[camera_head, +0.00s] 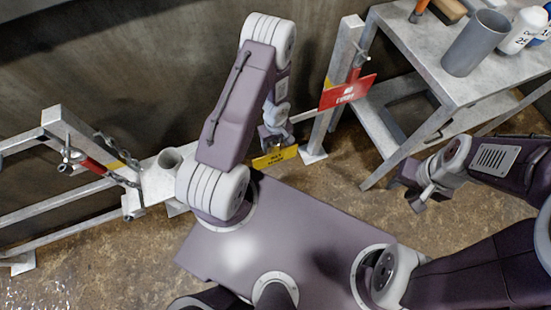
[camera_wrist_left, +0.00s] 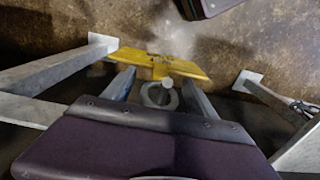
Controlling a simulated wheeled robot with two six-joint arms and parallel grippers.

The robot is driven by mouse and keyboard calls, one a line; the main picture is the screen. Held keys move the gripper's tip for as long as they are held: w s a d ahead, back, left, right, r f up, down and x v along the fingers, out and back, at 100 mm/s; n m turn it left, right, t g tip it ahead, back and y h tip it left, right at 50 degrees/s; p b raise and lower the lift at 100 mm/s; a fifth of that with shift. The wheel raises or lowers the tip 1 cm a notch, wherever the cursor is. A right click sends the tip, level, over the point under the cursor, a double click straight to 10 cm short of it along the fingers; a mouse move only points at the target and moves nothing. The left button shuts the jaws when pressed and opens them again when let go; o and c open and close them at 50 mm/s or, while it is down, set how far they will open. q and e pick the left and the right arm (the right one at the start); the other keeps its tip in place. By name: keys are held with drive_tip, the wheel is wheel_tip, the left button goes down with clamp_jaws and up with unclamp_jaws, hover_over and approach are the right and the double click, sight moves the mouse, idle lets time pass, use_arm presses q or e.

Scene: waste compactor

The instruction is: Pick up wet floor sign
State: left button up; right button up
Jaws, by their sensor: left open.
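The yellow wet floor sign (camera_head: 275,157) stands low near the floor, just beyond my base, with small dark lettering. My left gripper (camera_head: 272,138) reaches down right behind it, and its fingers are partly hidden by the wrist. In the left wrist view the sign (camera_wrist_left: 185,67) spans crosswise just past the fingertips of my open left gripper (camera_wrist_left: 158,85). I cannot tell whether the fingers touch it. My right gripper (camera_head: 418,195) hangs at the right, away from the sign, and its jaw gap is not clear.
A metal railing (camera_head: 70,205) with a chain runs along the left. A post (camera_head: 335,85) with a red sign (camera_head: 347,92) stands close to the left gripper. A metal table (camera_head: 410,50) holding a grey cylinder (camera_head: 475,43) and bottles is at upper right. Floor between is open.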

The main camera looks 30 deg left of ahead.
use_arm(q)
wheel_tip(320, 180, down, 2)
drive_tip(key=shift+f+b, duration=0.15)
drive_tip(key=shift+b, duration=0.3)
clamp_jaws()
use_arm(e)
wheel_tip(320, 180, down, 2)
